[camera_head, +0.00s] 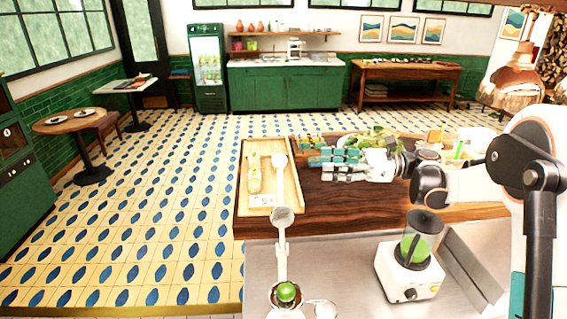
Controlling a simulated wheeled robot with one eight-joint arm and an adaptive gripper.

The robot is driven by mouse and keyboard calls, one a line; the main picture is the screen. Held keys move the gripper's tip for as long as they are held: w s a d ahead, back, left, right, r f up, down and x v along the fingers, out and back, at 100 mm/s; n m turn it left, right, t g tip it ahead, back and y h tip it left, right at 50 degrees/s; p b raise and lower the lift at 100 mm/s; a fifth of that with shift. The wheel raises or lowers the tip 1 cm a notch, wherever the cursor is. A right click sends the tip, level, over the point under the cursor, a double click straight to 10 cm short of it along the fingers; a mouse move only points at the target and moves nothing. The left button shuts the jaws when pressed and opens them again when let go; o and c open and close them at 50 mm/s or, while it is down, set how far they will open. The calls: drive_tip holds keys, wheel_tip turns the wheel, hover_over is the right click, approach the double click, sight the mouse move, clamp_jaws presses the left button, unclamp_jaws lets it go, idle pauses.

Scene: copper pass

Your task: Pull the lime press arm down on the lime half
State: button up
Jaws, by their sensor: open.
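The lime press stands at the bottom of the head view, on the steel counter. Its pale post rises from the base, and its press arm (282,216) is raised, with the long handle reaching up over the wooden tray. A green lime half (286,291) sits in the press cup at the base, below the raised arm. My gripper (322,166) is open, with teal and grey fingers pointing left. In the picture it is right of the press handle's upper end and apart from it. Nothing shows held between the fingers.
A white blender (409,268) with green contents stands right of the press. A wooden tray (292,201) with a bottle (254,174) lies behind the press. Leafy greens (378,137) and other items crowd the counter behind my gripper. The dark wood between tray and blender is mostly clear.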

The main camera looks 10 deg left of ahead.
sight(280, 162)
drive_tip(key=a, duration=0.4)
drive_tip(key=s+a, duration=0.1)
drive_tip(key=a, duration=0.8)
drive_tip(key=shift+s+a, duration=0.2)
drive_tip(key=shift+s, duration=0.05)
clamp_jaws()
drive_tip(key=shift+s, duration=0.15)
